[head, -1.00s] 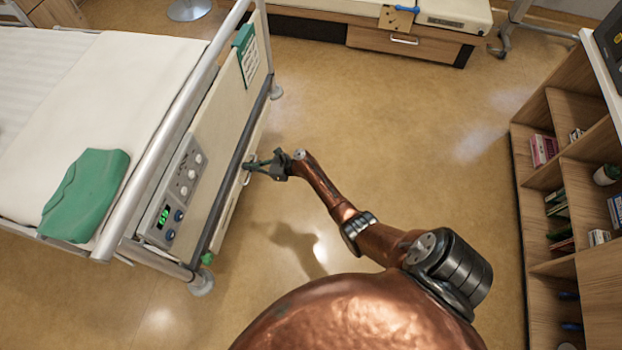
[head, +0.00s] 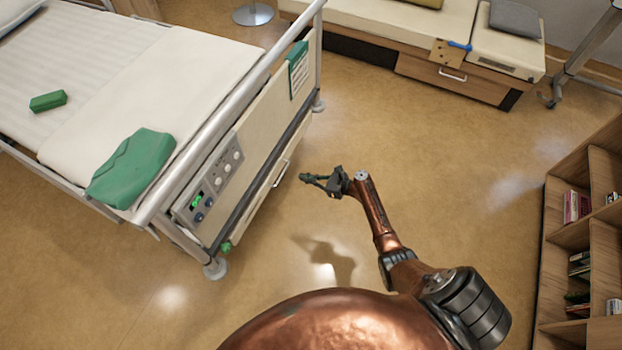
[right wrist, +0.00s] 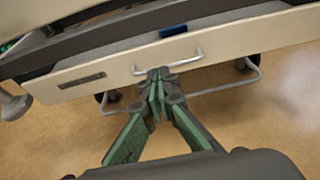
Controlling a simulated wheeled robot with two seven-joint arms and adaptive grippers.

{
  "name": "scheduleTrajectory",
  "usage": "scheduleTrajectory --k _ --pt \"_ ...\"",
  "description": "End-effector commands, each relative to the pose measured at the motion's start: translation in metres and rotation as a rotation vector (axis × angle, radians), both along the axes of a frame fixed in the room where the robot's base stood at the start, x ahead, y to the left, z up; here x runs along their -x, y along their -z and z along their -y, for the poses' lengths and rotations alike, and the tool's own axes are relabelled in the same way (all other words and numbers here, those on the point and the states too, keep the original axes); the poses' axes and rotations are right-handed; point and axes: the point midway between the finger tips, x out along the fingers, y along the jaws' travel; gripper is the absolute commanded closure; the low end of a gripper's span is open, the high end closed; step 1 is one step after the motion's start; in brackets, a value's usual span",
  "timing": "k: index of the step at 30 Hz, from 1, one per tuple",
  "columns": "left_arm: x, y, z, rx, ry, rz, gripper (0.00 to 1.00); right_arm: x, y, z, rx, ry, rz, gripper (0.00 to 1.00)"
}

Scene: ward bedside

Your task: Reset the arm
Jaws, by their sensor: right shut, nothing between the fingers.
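My right arm reaches out over the floor in the head view, and its gripper (head: 314,180) is beside the foot end of the hospital bed, apart from it. In the right wrist view the green fingers (right wrist: 157,92) are together and empty. Beyond them is a drawer front (right wrist: 110,78) with a metal handle (right wrist: 168,66) under the bed's foot end. The handle also shows in the head view (head: 281,173), to the left of the gripper, with a gap of floor between. My left gripper is in neither view.
The bed (head: 190,75) carries a folded green cloth (head: 132,168) and a green box (head: 48,101). A control panel (head: 207,190) is on its end. A wooden shelf (head: 570,235) stands at the right, a bench (head: 440,45) at the back. The floor between (head: 430,150) is clear.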

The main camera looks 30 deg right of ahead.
Motion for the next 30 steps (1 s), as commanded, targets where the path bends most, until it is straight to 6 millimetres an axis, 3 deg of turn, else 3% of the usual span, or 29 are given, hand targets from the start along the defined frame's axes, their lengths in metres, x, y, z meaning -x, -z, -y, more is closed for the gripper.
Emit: scheduleTrajectory --k 7,17,20,23,30 --pt "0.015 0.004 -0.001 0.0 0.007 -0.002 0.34 0.013 -0.005 0.008 0.001 -0.001 0.0 1.0" --pt "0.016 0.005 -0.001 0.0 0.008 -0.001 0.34 0.018 0.002 0.008 0.019 -0.007 -0.006 1.0" --pt "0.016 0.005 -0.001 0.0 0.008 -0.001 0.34 0.036 0.029 0.008 0.096 -0.029 -0.028 1.0" --pt "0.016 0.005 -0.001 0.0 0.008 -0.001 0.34 0.072 0.075 0.009 0.241 -0.083 -0.063 1.0" --pt "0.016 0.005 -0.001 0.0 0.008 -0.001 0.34 0.202 0.195 0.017 0.69 -0.353 -0.138 1.0"
